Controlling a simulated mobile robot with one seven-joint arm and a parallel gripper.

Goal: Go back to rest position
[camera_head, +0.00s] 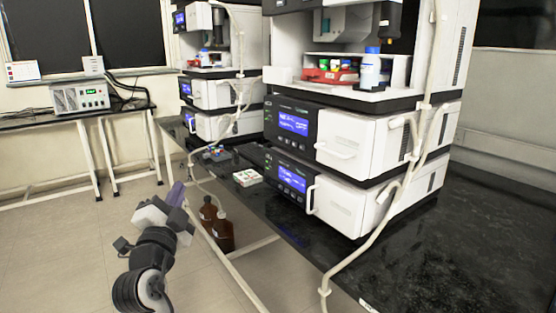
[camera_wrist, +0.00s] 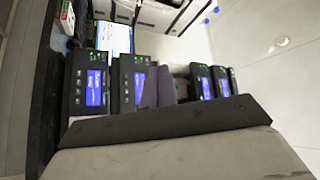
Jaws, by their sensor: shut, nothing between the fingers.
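My gripper (camera_head: 176,194) shows at the lower left of the head view, at the end of my arm. It is in front of the bench edge and above the floor. Its fingers are shut together with nothing between them. In the wrist view, the shut fingers (camera_wrist: 159,88) stand up in front of the stacked instruments. The near instrument stack (camera_head: 345,140) stands on the black bench (camera_head: 470,225), and a second stack (camera_head: 215,95) stands farther back. My gripper appears apart from both stacks.
Brown bottles (camera_head: 218,228) stand below the bench edge, close to my gripper. A small white box (camera_head: 247,177) lies on the bench before the near stack. A pale tube (camera_head: 375,235) hangs down its side. A side table (camera_head: 75,118) with a device stands at the left. Floor (camera_head: 60,240) at left is clear.

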